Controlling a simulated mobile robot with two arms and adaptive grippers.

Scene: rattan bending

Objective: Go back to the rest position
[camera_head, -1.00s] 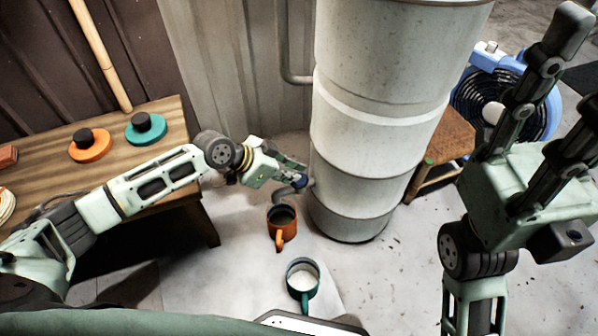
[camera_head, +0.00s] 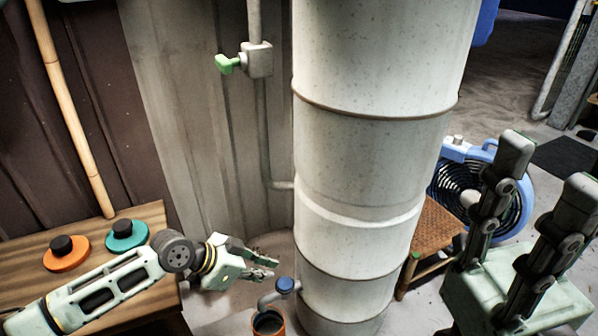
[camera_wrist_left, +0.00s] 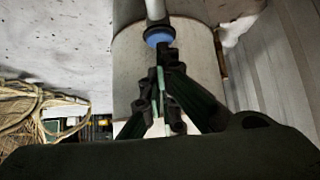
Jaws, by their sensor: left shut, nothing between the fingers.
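My left gripper (camera_head: 272,267) is shut and empty, just left of and above the blue-topped tap (camera_head: 285,285) low on the big white cylinder (camera_head: 372,165). In the left wrist view, my left gripper's fingers (camera_wrist_left: 163,60) are together and point toward the tap's blue part (camera_wrist_left: 158,36). Whether they touch it is unclear. My right gripper (camera_head: 550,170) stands upright at the right with its fingers spread apart and nothing between them. An orange mug (camera_head: 268,322) is under the tap, cut by the bottom edge.
A wooden bench (camera_head: 30,257) at left holds an orange disc (camera_head: 66,262) and a teal disc (camera_head: 127,240) with black knobs. A pole (camera_head: 70,110) leans on the wall. A stool (camera_head: 436,240) and a blue fan (camera_head: 500,200) stand behind my right arm.

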